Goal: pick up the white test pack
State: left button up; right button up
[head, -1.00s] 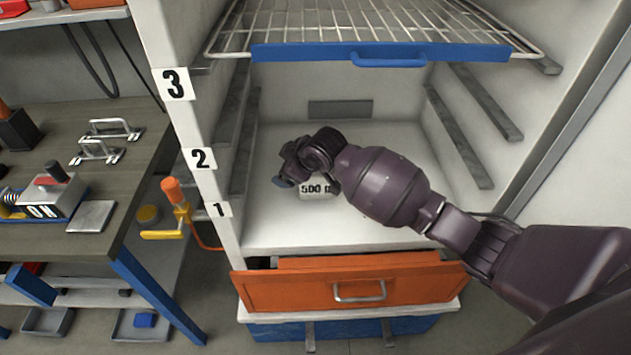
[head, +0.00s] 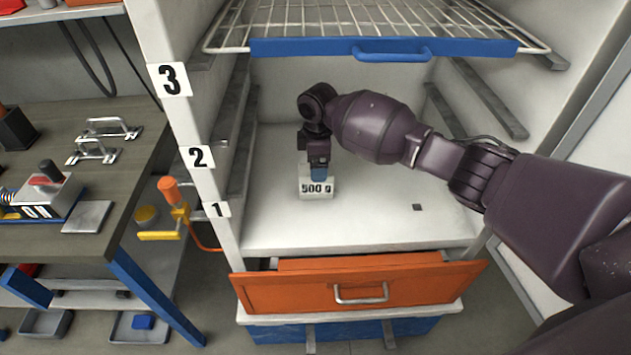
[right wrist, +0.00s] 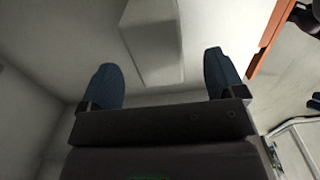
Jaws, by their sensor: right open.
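The white test pack (head: 317,188), marked "500 g", stands on the white floor of the cabinet. In the right wrist view the pack (right wrist: 153,45) shows as a pale block ahead of and between the fingers. My right gripper (head: 318,174) points down just above and behind the label face in the head view. In the right wrist view my right gripper (right wrist: 164,80) is open, with blue fingertips spread wide and nothing visible held. Whether a finger touches the pack cannot be told. My left gripper is not in view.
A wire shelf with a blue front bar (head: 385,48) spans the cabinet above my arm. Side rails (head: 490,97) line the walls. An orange drawer (head: 358,290) lies below the cabinet floor. A workbench (head: 75,180) stands at left. The cabinet floor to the right is clear.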

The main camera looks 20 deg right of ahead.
jog(key=shift+w+a+f+b, duration=0.1)
jog(key=shift+f+b, duration=0.3)
jog(key=shift+f, duration=1.15)
jog(key=shift+w+a+f+b, duration=0.1)
jog(key=shift+f+b, duration=0.25)
jog(key=shift+f, duration=1.2)
jog(key=shift+r, duration=0.1)
jog(key=shift+r, duration=0.1)
jog(key=c, duration=1.3)
